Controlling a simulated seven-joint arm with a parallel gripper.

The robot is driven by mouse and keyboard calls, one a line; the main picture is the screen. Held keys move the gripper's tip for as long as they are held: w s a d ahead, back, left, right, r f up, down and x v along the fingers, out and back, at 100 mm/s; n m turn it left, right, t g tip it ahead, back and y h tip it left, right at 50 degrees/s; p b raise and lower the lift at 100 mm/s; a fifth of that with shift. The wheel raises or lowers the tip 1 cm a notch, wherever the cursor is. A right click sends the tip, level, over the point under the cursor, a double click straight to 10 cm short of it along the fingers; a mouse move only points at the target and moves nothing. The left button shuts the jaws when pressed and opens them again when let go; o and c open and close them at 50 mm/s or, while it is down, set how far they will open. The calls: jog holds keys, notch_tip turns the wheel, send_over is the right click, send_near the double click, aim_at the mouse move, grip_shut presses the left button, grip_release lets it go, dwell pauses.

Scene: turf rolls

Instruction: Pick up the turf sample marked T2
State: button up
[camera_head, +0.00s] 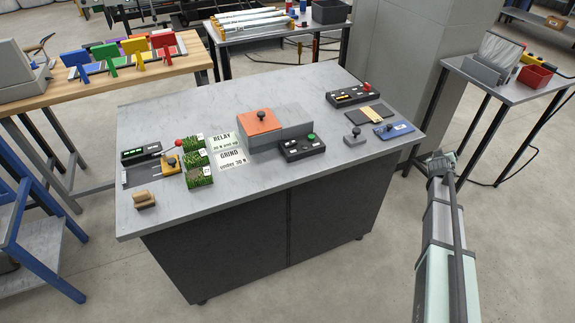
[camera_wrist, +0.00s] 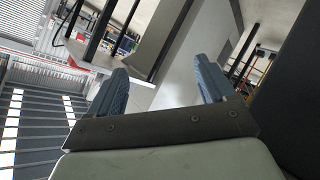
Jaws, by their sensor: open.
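Three green turf samples stand in a row on the left half of the grey table in the head view: a back one (camera_head: 192,145), a middle one (camera_head: 195,160) and a front one (camera_head: 199,179). Each has a small white tag; the marks are too small to read surely, so I cannot tell which is T2. My gripper (camera_wrist: 163,78) is open and empty in the wrist view, its two blue-grey fingers apart. In the head view my arm is off the table's right side, well away from the turf. No turf shows in the wrist view.
White RELAY (camera_head: 223,143) and GRIND (camera_head: 233,159) cards lie right of the turf. An orange-topped block (camera_head: 262,122) and black button boxes (camera_head: 303,148) are further right.

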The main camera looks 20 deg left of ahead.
jog(key=w+a+r+n+t+y, duration=0.1)
jog(key=w+a+r, duration=0.3)
jog(key=r, duration=0.3)
jog(key=w+a+r+n+t, duration=0.1)
jog(key=w+a+r+n, duration=0.1)
jog(key=w+a+r, duration=0.35)
jog(key=s+a+r+n+g+y, duration=0.15)
jog(key=s+a+r, duration=0.25)
jog(key=a, duration=1)
jog(key=s+a+r+n+g+y, duration=0.1)
jog(key=s+a+r+n, duration=0.3)
jog(key=a, duration=1.1)
jog(key=s+a+r+n+g+y, duration=0.15)
jog(key=s+a+r, duration=0.3)
jog(key=a, duration=0.95)
jog(key=s+a+n+g, duration=0.3)
jog(key=s+a+n, duration=0.1)
jog(key=s+a, duration=1.35)
jog(key=n+g+h, duration=0.2)
jog(key=n+g, duration=0.5)
send_over(197, 173)
notch_tip(197, 173, down, 2)
jog(key=f, duration=0.1)
notch_tip(197, 173, down, 13)
jog(key=shift+d+r, duration=0.1)
